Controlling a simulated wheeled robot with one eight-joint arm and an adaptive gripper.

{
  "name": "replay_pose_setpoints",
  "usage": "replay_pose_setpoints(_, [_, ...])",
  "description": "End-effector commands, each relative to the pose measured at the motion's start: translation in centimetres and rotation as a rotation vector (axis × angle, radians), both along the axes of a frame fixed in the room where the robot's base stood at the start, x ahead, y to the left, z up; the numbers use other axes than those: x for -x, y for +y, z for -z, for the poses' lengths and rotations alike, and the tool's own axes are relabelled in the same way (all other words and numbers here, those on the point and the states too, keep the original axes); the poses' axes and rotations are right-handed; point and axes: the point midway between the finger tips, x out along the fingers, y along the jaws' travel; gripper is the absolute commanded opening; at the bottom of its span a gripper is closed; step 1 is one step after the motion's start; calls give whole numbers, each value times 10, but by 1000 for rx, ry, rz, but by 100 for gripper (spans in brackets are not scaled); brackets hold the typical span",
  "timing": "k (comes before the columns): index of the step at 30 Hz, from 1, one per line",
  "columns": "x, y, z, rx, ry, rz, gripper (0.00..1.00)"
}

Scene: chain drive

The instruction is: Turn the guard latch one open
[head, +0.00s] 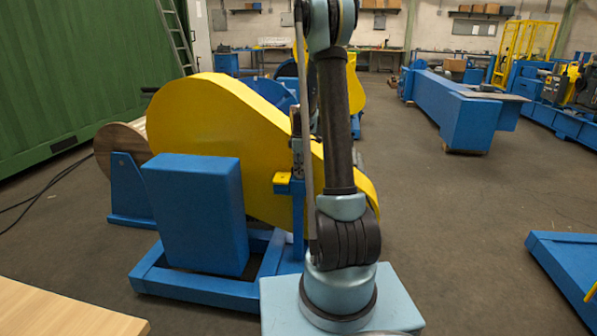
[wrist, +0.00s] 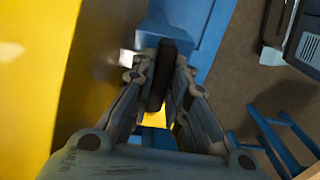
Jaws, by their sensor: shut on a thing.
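The yellow chain guard (head: 215,125) stands left of my arm in the head view and fills the left of the wrist view (wrist: 35,70). In the wrist view my gripper (wrist: 160,62) is shut on a dark upright bar, which I take to be the handle of guard latch one (wrist: 156,85). The bar lies between the two fingers, beside the guard and in front of a blue part. Its exact angle is hard to tell. In the head view my arm hides most of the latch area.
A blue box (head: 195,215) on a blue frame stands before the guard. A blue post with a yellow block (head: 284,180) is close to my arm. A wooden top (head: 60,310) is at the lower left.

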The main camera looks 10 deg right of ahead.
Motion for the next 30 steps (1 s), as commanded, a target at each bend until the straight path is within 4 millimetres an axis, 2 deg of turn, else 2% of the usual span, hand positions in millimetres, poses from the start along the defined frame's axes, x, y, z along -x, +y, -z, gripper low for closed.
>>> replay_pose_setpoints(5, [-4, -1, -1, 1, -7, 1, 0])
replay_pose_setpoints(6, [-4, -1, -1, 1, -7, 1, 20])
replay_pose_setpoints(8, [-4, -1, -1, 1, -6, 1, 33])
replay_pose_setpoints(9, [-3, -1, -1, 1, -6, 1, 35])
replay_pose_setpoints(21, [-2, 0, -5, 0, -3, 0, 35])
replay_pose_setpoints(26, [-2, 0, -26, 0, -3, 0, 35])
replay_pose_setpoints(30, [-2, 0, -53, 0, -3, 0, 35])
